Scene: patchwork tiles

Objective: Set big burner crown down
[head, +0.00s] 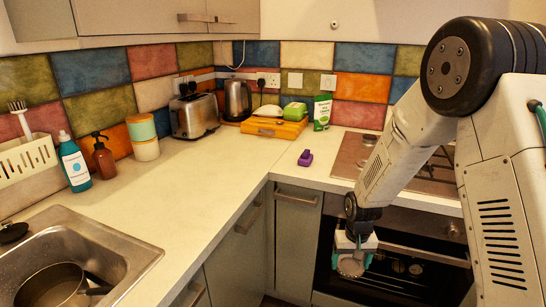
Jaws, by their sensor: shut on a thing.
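My gripper (352,262) hangs in the right half of the head view, its teal fingers pointing down. It is shut on a round greyish disc, which I take to be the big burner crown (350,267). The crown is held in the air and shows against the dark oven front, with clear space around it in the picture. The fingers cover its sides. The brown hob (352,154) is set in the worktop behind my arm. My arm hides much of the hob, so I cannot tell how all its burners stand.
A small purple object (305,158) lies on the pale worktop (225,170) left of the hob. A wooden box (274,128), green packet (322,112), kettle (237,100) and toaster (194,116) stand at the back. The sink (70,250) holds a pan. The oven (410,262) is below the hob.

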